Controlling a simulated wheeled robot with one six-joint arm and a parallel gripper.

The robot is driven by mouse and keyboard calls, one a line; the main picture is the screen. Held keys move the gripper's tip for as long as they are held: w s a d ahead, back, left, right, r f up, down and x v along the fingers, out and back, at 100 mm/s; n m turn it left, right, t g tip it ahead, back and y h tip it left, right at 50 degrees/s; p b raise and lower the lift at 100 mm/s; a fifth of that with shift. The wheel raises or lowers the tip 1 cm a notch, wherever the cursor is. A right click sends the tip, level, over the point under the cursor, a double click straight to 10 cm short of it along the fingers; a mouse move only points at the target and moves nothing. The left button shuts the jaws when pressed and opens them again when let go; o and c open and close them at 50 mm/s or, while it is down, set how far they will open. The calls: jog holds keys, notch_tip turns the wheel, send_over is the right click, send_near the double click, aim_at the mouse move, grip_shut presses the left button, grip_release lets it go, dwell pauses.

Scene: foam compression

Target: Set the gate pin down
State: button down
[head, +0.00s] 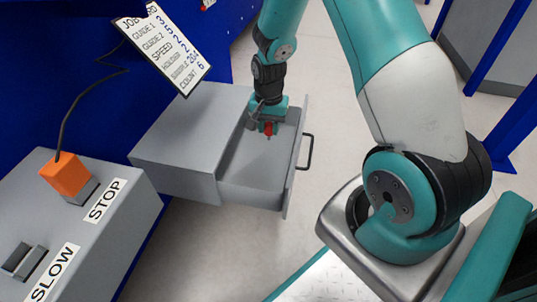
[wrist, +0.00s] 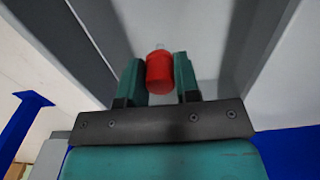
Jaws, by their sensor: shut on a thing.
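The gate pin (wrist: 159,72) has a red cylindrical head and a paler tip beyond it. My gripper (wrist: 158,80) is shut on the red head, one finger on each side. In the head view the pin (head: 269,129) points down from my gripper (head: 268,124), over the open grey drawer (head: 257,189). The pin appears to be held above the drawer floor; the exact gap is hard to tell. The pin's far end is partly hidden in the wrist view.
The drawer is pulled out of a grey cabinet (head: 180,140), with a dark handle (head: 307,152) on its front. A job card (head: 165,45) hangs on the blue machine. A control box with an orange block (head: 66,174) stands at left. The drawer looks empty.

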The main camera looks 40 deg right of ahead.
notch_tip(320, 180, down, 8)
jog(key=b, duration=0.3)
jog(key=shift+b, duration=0.3)
jog(key=shift+r, duration=0.1)
jog(key=c, duration=0.8)
grip_release()
jog(key=shift+c, duration=0.2)
